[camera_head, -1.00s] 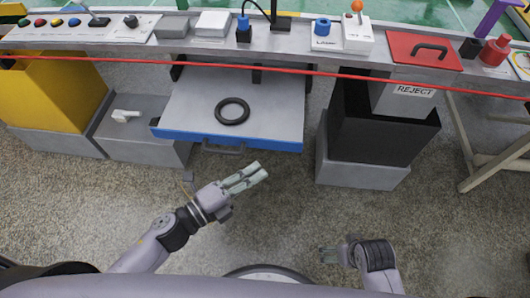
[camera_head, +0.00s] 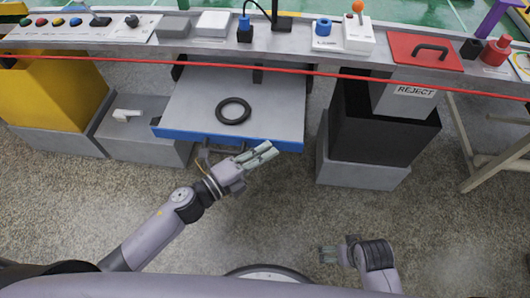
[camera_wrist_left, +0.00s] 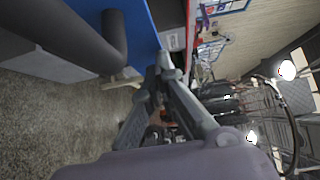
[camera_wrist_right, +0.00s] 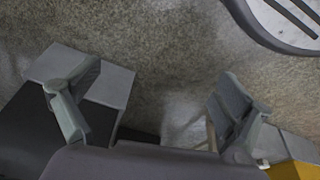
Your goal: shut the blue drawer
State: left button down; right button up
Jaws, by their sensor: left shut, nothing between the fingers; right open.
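The blue drawer stands pulled out under the bench, with a grey inside and a blue front (camera_head: 180,134). A black ring (camera_head: 233,110) lies in it. Its handle (camera_head: 217,147) is on the blue front, partly hidden by my left gripper. My left gripper (camera_head: 272,148) is shut and empty, just in front of the drawer front, fingers pointing right; I cannot tell if it touches. In the left wrist view the blue front (camera_wrist_left: 140,32) and the dark handle (camera_wrist_left: 80,38) are close beside the fingers. My right gripper (camera_head: 325,254) is open and empty, low and away from the drawer.
A black reject bin (camera_head: 380,130) on a grey block is right of the drawer. A yellow bin (camera_head: 50,90) and a grey block with a white part (camera_head: 126,114) are to the left. A red hose (camera_head: 300,71) runs across the bench front. The floor before the drawer is clear.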

aim_at(274, 96)
pick_arm(q)
jog(key=w, duration=0.8)
jog(key=shift+w+d+r, duration=0.1)
jog(key=shift+w+d, duration=0.05)
jog(key=shift+w, duration=0.05)
jog(key=w+b, duration=0.1)
jog(key=w, duration=0.5)
jog(key=shift+w+d, duration=0.1)
jog(key=shift+w, duration=0.1)
jog(key=w+b, duration=0.2)
jog(key=w, duration=0.3)
jog(key=shift+w+d, duration=0.1)
jog(key=shift+w, duration=0.05)
jog(key=shift+w+b, duration=0.3)
jog(key=shift+w, duration=0.45)
pick_arm(e)
jog(key=w+v, duration=0.1)
jog(key=v, duration=1)
jog(key=shift+r+t, duration=0.2)
jog(key=shift+t, duration=0.1)
jog(key=shift+d, duration=0.1)
